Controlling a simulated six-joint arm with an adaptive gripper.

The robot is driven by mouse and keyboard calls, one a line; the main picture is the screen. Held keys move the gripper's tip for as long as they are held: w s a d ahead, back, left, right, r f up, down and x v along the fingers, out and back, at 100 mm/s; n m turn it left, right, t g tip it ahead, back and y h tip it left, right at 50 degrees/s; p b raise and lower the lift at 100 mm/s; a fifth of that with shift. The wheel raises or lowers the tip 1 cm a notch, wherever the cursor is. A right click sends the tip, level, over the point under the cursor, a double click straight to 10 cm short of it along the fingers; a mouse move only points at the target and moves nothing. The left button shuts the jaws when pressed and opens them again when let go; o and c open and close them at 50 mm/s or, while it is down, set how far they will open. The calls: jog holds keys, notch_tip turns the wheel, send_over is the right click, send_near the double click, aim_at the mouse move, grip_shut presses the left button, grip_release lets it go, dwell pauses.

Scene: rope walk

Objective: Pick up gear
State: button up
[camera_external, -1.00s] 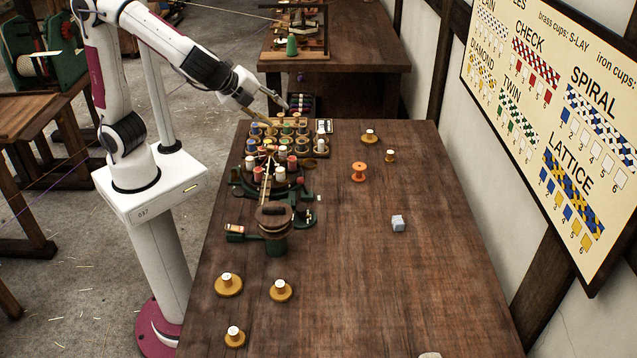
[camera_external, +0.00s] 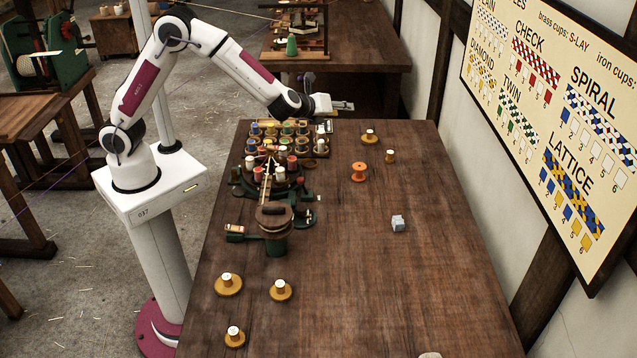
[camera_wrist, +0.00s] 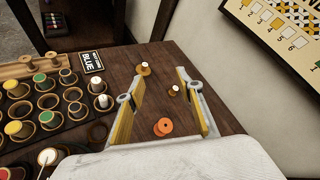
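No toothed gear can be made out clearly in either view. Candidates on the table are an orange flanged spool (camera_external: 359,172), a yellow round base with a white top (camera_external: 369,136) and a smaller orange-brown piece with a white top (camera_external: 390,156). In the wrist view the orange spool (camera_wrist: 163,127), the yellow-based piece (camera_wrist: 143,69) and the smaller piece (camera_wrist: 174,91) show between or near the finger lines. My gripper (camera_wrist: 160,77) is open and empty, its yellow-lined fingers spread. In the external view my gripper (camera_external: 342,106) is above the table's far edge, apart from these pieces.
A rack of coloured spools (camera_external: 290,135) and a green-based braiding device (camera_external: 275,228) stand along the table's left side. Three yellow-based pieces, one of them here (camera_external: 229,284), lie front left. A grey block (camera_external: 398,223) sits right of centre. A wall board (camera_external: 560,120) is at right. The table's right side is mostly clear.

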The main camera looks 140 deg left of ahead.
jog(key=s+a+f+m, duration=0.2)
jog(key=a+f+m, duration=0.2)
jog(key=a+f, duration=0.45)
jog(key=m+t+y, duration=0.1)
jog(key=m, duration=0.2)
send_near(369, 132)
jog(key=shift+w+a+f, duration=0.1)
jog(key=shift+w+a, duration=0.3)
jog(key=shift+a, duration=0.25)
jog(key=shift+x, duration=1.3)
jog(key=shift+a, duration=0.1)
jog(key=shift+s+a+f, duration=0.2)
jog(key=shift+a+f, duration=0.1)
jog(key=shift+a, duration=0.25)
jog(key=shift+s+a+f, duration=0.2)
jog(key=shift+a+f, duration=0.05)
jog(key=shift+a, duration=0.35)
jog(key=shift+x, duration=1.2)
